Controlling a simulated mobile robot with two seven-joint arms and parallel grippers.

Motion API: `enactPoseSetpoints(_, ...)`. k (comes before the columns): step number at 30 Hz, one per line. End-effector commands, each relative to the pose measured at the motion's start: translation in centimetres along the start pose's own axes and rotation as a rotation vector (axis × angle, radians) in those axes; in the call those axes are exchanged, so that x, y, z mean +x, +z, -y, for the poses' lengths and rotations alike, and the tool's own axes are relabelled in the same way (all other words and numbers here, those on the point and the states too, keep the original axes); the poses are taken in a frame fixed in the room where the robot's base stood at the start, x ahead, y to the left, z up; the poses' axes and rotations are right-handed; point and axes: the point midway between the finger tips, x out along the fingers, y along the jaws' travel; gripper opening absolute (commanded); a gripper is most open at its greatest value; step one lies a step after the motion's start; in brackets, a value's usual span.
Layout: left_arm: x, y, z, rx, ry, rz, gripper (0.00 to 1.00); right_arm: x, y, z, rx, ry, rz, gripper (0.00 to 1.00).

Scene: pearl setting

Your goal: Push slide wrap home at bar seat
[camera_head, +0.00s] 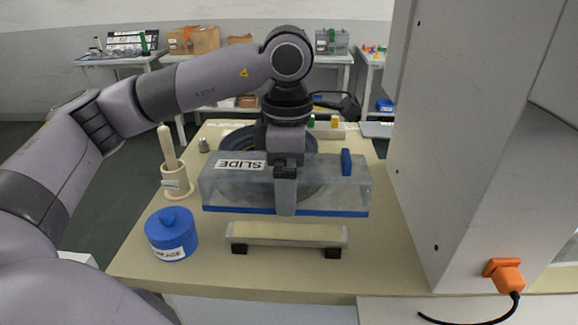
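The slide wrap (235,188) is a long grey see-through block with a blue lower edge and a white label reading SLIDE upside down. It lies crosswise near the middle of the table, with a blue tab (346,162) on its right part. My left gripper (285,192) comes down over its middle, with a finger in front of its near face. Any other finger is hidden, and I cannot tell whether it grips the block. A cream bar (287,233) on black feet, perhaps the bar seat, stands just nearer, with a narrow gap in the picture. My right gripper is out of view.
A blue labelled jar (171,234) and a cream holder with a pestle-like rod (175,181) stand at left. A dark round dish (240,139) is partly hidden behind the block. A tall grey cabinet (470,150) bounds the right side. The near right tabletop is clear.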

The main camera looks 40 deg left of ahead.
Motion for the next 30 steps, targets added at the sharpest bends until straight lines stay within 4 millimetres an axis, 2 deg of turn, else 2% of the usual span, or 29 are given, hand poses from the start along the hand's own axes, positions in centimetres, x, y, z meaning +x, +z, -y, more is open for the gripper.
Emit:
enactPoseSetpoints(15,0.1,0.1,0.0,0.0,-0.001,-0.001,0.58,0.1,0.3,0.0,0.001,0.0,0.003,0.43)
enactPoseSetpoints(20,1.1,0.1,0.0,0.0,0.0,-0.002,0.58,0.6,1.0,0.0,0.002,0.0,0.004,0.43)
enactPoseSetpoints(30,4.4,0.0,0.0,0.0,-0.001,-0.002,0.58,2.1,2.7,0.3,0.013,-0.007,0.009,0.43)
